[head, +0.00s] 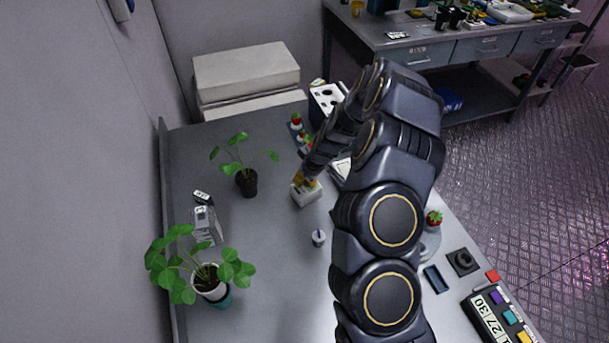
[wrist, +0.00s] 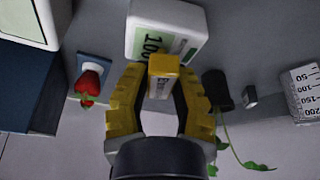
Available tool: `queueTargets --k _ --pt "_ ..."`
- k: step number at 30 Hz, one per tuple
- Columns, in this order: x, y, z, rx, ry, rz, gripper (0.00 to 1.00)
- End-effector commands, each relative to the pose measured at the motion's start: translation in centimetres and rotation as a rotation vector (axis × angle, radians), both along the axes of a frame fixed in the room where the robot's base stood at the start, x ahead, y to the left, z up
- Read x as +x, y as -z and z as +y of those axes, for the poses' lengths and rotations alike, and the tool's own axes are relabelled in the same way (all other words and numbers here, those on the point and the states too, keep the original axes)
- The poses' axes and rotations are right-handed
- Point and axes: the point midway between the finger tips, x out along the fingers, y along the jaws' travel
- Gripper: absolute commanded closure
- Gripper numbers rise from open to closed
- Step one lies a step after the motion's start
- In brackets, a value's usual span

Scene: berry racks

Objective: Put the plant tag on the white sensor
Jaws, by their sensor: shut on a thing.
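A white box with a green display (wrist: 190,45), likely the white sensor, lies just beyond the fingertips in the wrist view. In the head view the white box (head: 307,196) sits on the table directly under my gripper (head: 304,181). The tag overlaps the box's near edge in the wrist view; I cannot tell whether they touch.
A dark-potted plant (head: 246,183) stands left of the box, with a clear beaker (head: 205,228) and a white-potted plant (head: 211,285) nearer. A small white cylinder (head: 318,238) stands in front. Strawberries (head: 297,121) on blue pads stand behind.

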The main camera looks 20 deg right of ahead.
Motion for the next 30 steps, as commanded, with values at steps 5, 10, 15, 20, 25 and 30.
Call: queueTargets --k 5,10,15,20,25,30 --pt "0.0 0.2 0.0 0.0 0.0 0.0 0.55" --pt "0.0 0.1 0.0 0.0 0.0 0.0 0.55" --pt "0.0 -0.3 0.0 -0.001 -0.001 -0.001 0.55" --pt "-0.7 -2.1 -0.4 -0.001 0.001 -0.003 0.55" --pt "-1.8 -5.3 -0.9 -0.001 0.002 -0.006 0.55" --pt "-3.0 -8.2 -1.4 -0.002 0.0 -0.003 0.55"
